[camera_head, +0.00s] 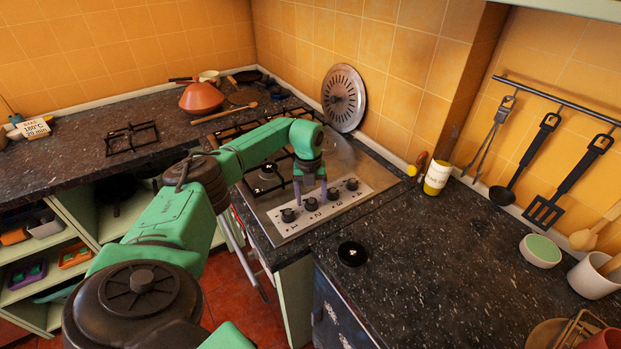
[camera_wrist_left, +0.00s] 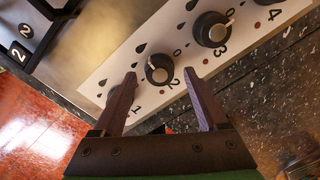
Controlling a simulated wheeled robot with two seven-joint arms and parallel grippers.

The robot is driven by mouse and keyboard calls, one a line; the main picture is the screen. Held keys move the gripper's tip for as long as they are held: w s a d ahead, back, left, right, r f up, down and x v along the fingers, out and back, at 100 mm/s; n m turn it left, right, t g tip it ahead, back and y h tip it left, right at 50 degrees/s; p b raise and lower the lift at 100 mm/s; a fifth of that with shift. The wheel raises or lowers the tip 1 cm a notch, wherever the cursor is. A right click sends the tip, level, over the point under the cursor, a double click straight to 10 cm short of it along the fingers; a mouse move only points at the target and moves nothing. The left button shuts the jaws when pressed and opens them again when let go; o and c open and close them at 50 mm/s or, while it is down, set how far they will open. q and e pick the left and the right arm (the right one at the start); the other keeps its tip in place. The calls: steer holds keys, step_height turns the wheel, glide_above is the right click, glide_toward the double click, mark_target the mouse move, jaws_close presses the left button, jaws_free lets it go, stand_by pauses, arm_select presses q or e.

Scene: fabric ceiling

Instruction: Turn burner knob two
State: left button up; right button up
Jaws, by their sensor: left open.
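Burner knob two (camera_head: 311,204) is a black round knob on the white control strip (camera_head: 272,222) of the hob, between knob one (camera_head: 288,215) and knob three (camera_head: 333,193). In the left wrist view, knob two (camera_wrist_left: 158,70) has a light pointer mark and a printed 2 beside it. My left gripper (camera_head: 310,193) is open above the strip. In the wrist view its purple fingertips (camera_wrist_left: 160,73) lie on either side of knob two; I cannot tell whether they touch it. The left finger partly hides knob one. My right gripper is not in view.
Knob four (camera_head: 352,184) is at the strip's far end. A round metal lid (camera_head: 343,98) leans on the tiles behind the hob. A small black disc (camera_head: 352,253) lies on the counter right of the strip. The counter beyond it is mostly clear.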

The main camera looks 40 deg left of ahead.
mark_target(309, 201)
arm_select(q)
step_height(309, 201, up, 14)
steer(key=b, duration=0.2)
steer(key=shift+s+a+b, duration=0.25)
steer(key=shift+b, duration=0.15)
